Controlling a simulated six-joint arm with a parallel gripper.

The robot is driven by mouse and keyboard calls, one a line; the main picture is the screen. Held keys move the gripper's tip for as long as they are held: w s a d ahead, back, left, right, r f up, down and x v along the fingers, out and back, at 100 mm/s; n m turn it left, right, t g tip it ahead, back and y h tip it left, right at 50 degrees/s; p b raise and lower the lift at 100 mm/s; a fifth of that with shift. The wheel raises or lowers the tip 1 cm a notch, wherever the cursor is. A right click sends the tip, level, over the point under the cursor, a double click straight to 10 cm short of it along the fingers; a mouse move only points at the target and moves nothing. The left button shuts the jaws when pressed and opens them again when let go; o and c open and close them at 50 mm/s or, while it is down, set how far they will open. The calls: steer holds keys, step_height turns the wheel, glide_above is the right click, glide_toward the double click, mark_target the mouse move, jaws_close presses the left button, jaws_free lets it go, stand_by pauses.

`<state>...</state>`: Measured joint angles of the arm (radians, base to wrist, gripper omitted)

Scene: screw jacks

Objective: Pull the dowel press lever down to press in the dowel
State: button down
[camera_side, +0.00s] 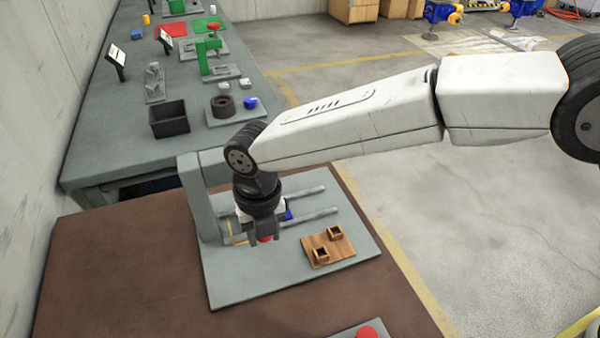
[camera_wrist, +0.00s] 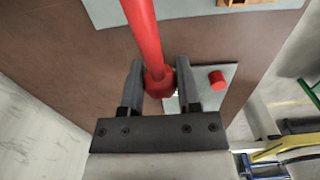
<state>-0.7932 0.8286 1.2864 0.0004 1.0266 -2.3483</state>
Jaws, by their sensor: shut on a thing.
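The dowel press has a grey upright frame (camera_side: 195,195) on a grey base plate (camera_side: 240,290). Its red lever (camera_wrist: 142,35) runs down from the top of the wrist view to a thicker red knob (camera_wrist: 158,85). My gripper (camera_wrist: 160,72) is shut on this knob, one finger on each side. In the side view my gripper (camera_side: 262,236) points down over the plate, and only a bit of red (camera_side: 264,239) shows at its fingers. My arm hides most of the lever and the press head. No dowel can be made out for certain.
A wooden piece with two square collars (camera_side: 328,248) lies on the plate, right of my gripper. Two grey bars (camera_side: 318,213) stretch behind my gripper. A red button (camera_side: 367,332) sits near the front edge. A grey bench (camera_side: 110,130) with other fixtures stands behind.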

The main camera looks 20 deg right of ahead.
steer(key=shift+w+d+f, duration=0.1)
steer(key=shift+d+f, duration=0.05)
steer(key=shift+f, duration=0.15)
steer(key=shift+w+f, duration=0.25)
steer(key=shift+f, duration=0.25)
steer(key=shift+r, duration=0.1)
steer(key=shift+s+r, duration=0.15)
steer(key=shift+r, duration=0.5)
steer(key=shift+s+r, duration=0.15)
steer(key=shift+r, duration=0.55)
steer(key=shift+s+r, duration=0.1)
steer(key=shift+r, duration=1.1)
